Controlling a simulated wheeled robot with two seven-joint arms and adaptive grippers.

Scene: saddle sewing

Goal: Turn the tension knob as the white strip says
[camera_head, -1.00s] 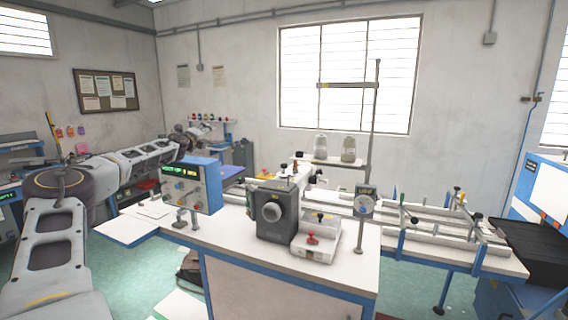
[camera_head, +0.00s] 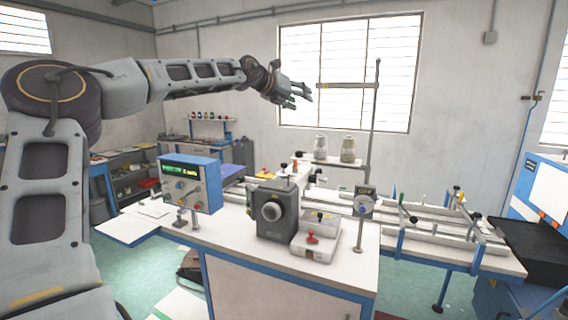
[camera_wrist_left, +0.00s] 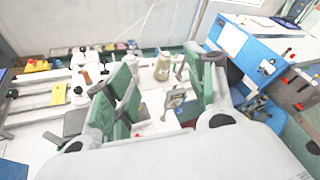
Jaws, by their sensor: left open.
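A small round dial unit (camera_head: 363,206) with a blue-marked face is fixed on the upright pole at the table's right front. A small light label sits above its face, and its writing is too small to read. I cannot tell for sure whether this is the tension knob. My left gripper (camera_head: 302,94) is open and empty, high in the air, up and left of the dial unit and apart from it. The left wrist view shows its green-padded fingers (camera_wrist_left: 163,88) spread, with a small dial-like unit (camera_wrist_left: 174,98) seen between them farther off. My right gripper is out of view.
A dark grey box with a round knob (camera_head: 271,211) and a white box with a red knob (camera_head: 312,238) stand on the white table (camera_head: 225,240). A blue control box (camera_head: 190,184) is left. Thread cones (camera_head: 348,149) stand behind the pole.

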